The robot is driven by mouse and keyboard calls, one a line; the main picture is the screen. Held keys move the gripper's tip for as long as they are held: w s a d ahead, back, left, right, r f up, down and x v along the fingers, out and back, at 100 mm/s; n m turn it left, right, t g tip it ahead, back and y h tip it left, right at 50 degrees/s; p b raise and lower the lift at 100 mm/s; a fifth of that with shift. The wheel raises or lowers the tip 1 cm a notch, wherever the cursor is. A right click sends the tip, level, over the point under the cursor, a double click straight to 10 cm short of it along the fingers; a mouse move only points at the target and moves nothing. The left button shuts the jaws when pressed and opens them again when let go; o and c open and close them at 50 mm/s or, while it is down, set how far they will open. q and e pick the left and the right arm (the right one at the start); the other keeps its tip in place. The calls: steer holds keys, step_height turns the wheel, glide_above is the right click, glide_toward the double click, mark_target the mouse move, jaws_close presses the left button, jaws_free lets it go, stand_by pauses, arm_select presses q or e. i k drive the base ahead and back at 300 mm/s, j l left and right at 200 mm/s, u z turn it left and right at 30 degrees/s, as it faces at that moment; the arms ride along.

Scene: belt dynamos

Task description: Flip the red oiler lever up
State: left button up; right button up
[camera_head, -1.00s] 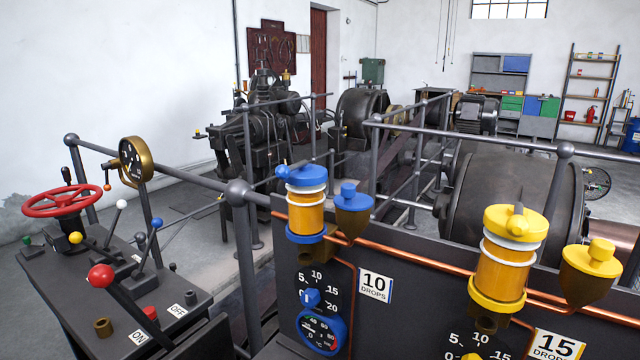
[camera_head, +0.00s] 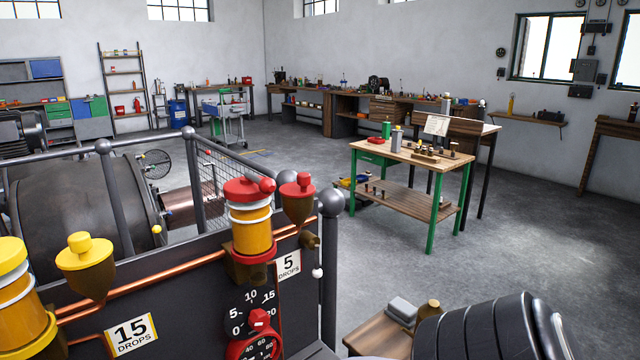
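The red oiler (camera_head: 250,222) stands on the dark panel, left of centre in the head view. It has an amber glass body between a red cap and a red lower ring. Its red lever (camera_head: 266,185) lies on top of the cap and points to the right, looking roughly level. A red-topped brass cup (camera_head: 298,197) stands just right of it. A "5 DROPS" label (camera_head: 288,265) and a red-rimmed gauge (camera_head: 256,345) are below. Neither of my grippers is in view.
A yellow oiler (camera_head: 20,300) and yellow-topped cup (camera_head: 86,262) stand at the left. A copper pipe (camera_head: 180,275) runs along the panel. A grey railing post (camera_head: 328,270) rises right of the red oiler. A green-legged workbench (camera_head: 412,160) stands beyond, with open floor around it.

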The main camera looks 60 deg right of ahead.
mark_target(267, 185)
steer(key=z, duration=1.75)
